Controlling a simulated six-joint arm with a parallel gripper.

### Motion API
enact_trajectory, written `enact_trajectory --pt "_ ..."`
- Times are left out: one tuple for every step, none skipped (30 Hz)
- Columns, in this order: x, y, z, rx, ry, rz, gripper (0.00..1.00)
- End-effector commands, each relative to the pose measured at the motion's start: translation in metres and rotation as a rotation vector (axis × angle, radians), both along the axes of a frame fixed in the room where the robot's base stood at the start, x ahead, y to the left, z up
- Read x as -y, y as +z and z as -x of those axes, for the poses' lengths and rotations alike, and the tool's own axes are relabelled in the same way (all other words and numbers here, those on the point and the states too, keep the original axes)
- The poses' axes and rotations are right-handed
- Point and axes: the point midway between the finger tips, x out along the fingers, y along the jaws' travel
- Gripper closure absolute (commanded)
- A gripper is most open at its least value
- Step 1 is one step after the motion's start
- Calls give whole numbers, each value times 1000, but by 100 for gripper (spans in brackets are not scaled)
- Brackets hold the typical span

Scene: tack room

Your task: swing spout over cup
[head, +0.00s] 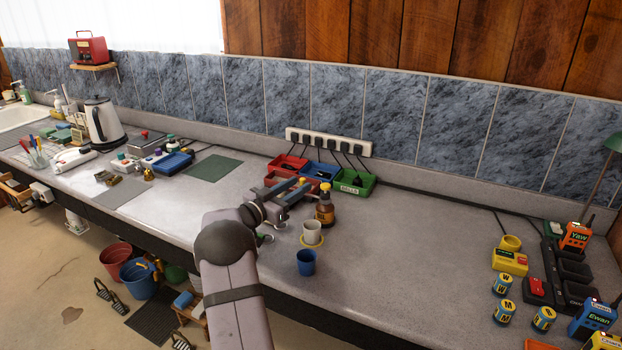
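A white cup (312,231) stands on a yellow saucer (311,241) near the middle of the counter. A blue cup (306,262) stands in front of it, nearer the counter's front edge. A brown bottle (325,212) with a yellow top stands upright just behind and right of the white cup. Its top is small here, and I cannot make out a spout or which way it points. My gripper (301,188) is left of the bottle and behind the white cup, low over the counter. Its two fingers look apart, with nothing seen between them.
Red, blue and green bins (355,183) stand behind my gripper, below a power strip (329,142) with hanging plugs. Radios (593,316), labelled tins (503,285) and a yellow box (509,261) crowd the right end. The counter (420,260) between the bottle and these is clear.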

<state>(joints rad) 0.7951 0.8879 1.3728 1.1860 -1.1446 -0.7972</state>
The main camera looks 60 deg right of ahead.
Motion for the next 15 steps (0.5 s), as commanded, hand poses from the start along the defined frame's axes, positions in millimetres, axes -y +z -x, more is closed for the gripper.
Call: enact_trajectory --pt "2 1 1 0 0 0 67" --pt "4 1 1 0 0 0 67" --pt "6 1 1 1 0 0 67" --pt "9 1 2 1 0 0 67" --pt "11 1 3 0 0 -1 67" --pt "16 2 4 1 0 -1 67" --pt "20 2 5 1 0 -1 67" --pt "23 2 6 1 0 0 67" --pt "28 2 6 1 1 0 67" --pt "32 2 7 1 1 0 67" --pt "35 2 8 0 1 -1 67" --pt "40 2 9 1 1 0 67" --pt "44 2 10 0 1 0 67" --pt "47 2 11 0 2 0 67" --pt "51 1 11 1 2 -1 67"
